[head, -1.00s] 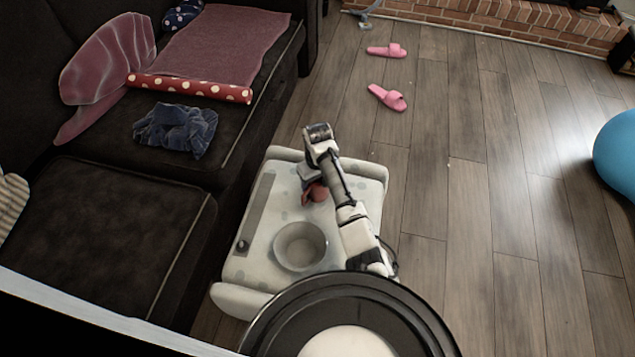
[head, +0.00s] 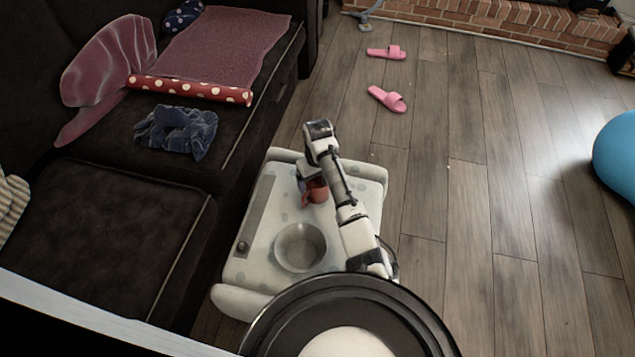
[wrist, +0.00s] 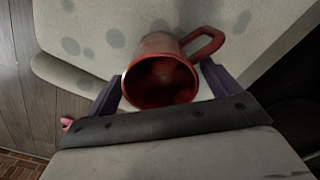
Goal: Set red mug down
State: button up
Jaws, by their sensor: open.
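The red mug (head: 317,191) is at the far part of the pale spotted table, partly hidden by my arm in the head view. It looks upright there, with its handle to the lower left. In the wrist view the mug (wrist: 160,72) has its open mouth toward the camera and its handle at the upper right. My gripper (wrist: 163,76) is open, with one dark finger on each side of the mug. The spotted surface (wrist: 75,30) lies right behind the mug. Contact between the mug's base and the surface is hidden.
A grey bowl (head: 300,247) stands on the table (head: 262,262) nearer to me. A small dark round thing (head: 243,247) lies at the table's left. The dark sofa (head: 110,225) is close on the left. Pink slippers (head: 387,98) lie on the floor beyond.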

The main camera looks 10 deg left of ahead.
notch_tip(320, 180, up, 10)
jog(key=p, duration=0.1)
jog(key=shift+r, duration=0.1)
